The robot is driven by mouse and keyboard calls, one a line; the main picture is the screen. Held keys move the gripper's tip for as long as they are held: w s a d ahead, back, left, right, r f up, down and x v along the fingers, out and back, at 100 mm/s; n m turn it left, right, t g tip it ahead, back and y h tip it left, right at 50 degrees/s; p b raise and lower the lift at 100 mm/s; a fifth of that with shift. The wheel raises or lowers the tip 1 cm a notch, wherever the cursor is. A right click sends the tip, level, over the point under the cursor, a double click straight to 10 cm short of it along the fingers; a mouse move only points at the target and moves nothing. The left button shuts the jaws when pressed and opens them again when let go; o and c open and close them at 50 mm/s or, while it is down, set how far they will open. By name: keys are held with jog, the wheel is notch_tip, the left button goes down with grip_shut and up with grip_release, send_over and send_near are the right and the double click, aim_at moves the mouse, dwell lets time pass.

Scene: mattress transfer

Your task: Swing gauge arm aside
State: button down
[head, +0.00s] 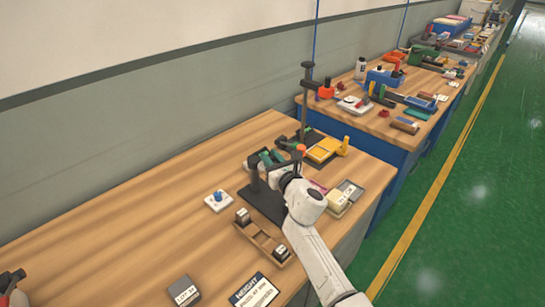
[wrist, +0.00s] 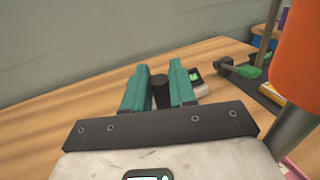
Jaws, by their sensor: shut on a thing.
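My gripper (wrist: 158,78) has teal fingers, shut on a dark upright cylinder (wrist: 160,95) in the wrist view. This cylinder looks like the grip of the gauge arm; the rest of the arm is hidden there. In the head view my gripper (head: 267,159) is over a black base plate (head: 266,204) on the near bench, partly covered by my white wrist. A short black post (head: 255,181) stands on that plate's left side. An orange-red knob (head: 300,148) shows just beyond my wrist; a large orange cylinder (wrist: 299,52) on a grey rod is close at right in the wrist view.
A wooden tray (head: 262,238) with dark blocks and a white HEIGHT card (head: 254,291) lie in front. A white pad with a blue knob (head: 218,200) is left of the plate. A tall dark stand (head: 305,105) and yellow tray (head: 324,150) are behind.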

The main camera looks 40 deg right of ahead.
jog(key=w+d+n+g+y+b, duration=0.1)
jog(key=n+y+b, duration=0.2)
jog(key=y+b, duration=0.2)
jog(key=w+d+n+g+y+b, duration=0.1)
jog(key=n+y+b, duration=0.3)
jog(key=b, duration=0.5)
jog(key=w+d+n+y+b, duration=0.2)
jog(key=n+y+b, duration=0.1)
jog(key=y+b, duration=0.4)
jog(key=shift+d+f+n+g, duration=0.15)
jog(key=shift+f+n+g, duration=0.05)
jog(key=shift+n+g, duration=0.2)
jog(key=shift+w, duration=0.1)
jog(key=shift+w+r+y+b, duration=0.1)
jog(key=shift+r+y+b, duration=0.2)
jog(key=shift+b, duration=0.3)
jog(key=c, duration=1.1)
grip_release()
jog(key=shift+f, duration=0.1)
